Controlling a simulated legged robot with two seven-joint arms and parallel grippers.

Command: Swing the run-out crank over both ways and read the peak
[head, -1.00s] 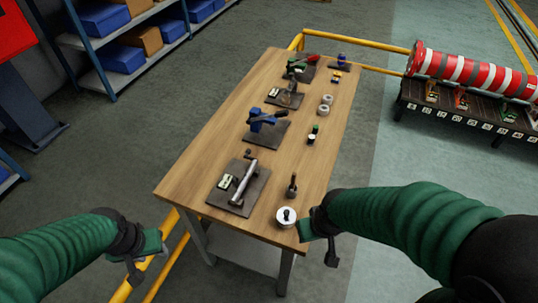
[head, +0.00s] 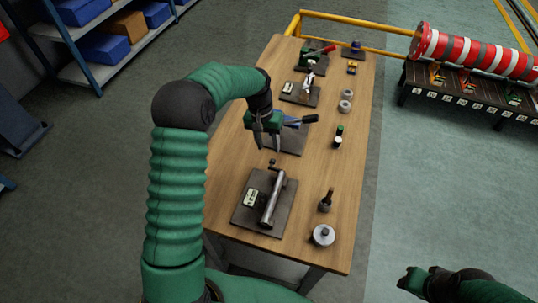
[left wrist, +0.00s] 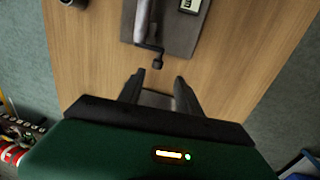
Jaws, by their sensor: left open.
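The run-out fixture is a dark plate (head: 248,216) near the table's front, bearing a silver shaft (head: 273,198) and a small pale readout (head: 251,198). The readout's figures are too small to read. The crank (head: 273,164), a short dark arm with a knob, is at the shaft's far end; its knob also shows in the left wrist view (left wrist: 157,62). My left gripper (head: 268,148) is open and empty, pointing down just beyond the knob; in the left wrist view its fingers (left wrist: 158,84) are apart, short of the knob. My right gripper (head: 410,281) is off the table at lower right, its jaws unclear.
A blue device on a plate (head: 285,140) is partly hidden behind my left gripper. A round silver weight (head: 323,235) and a dark-handled tool (head: 326,201) stand right of the fixture. More fixtures line the wooden table (head: 352,200). Yellow rails (head: 355,24) run behind.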

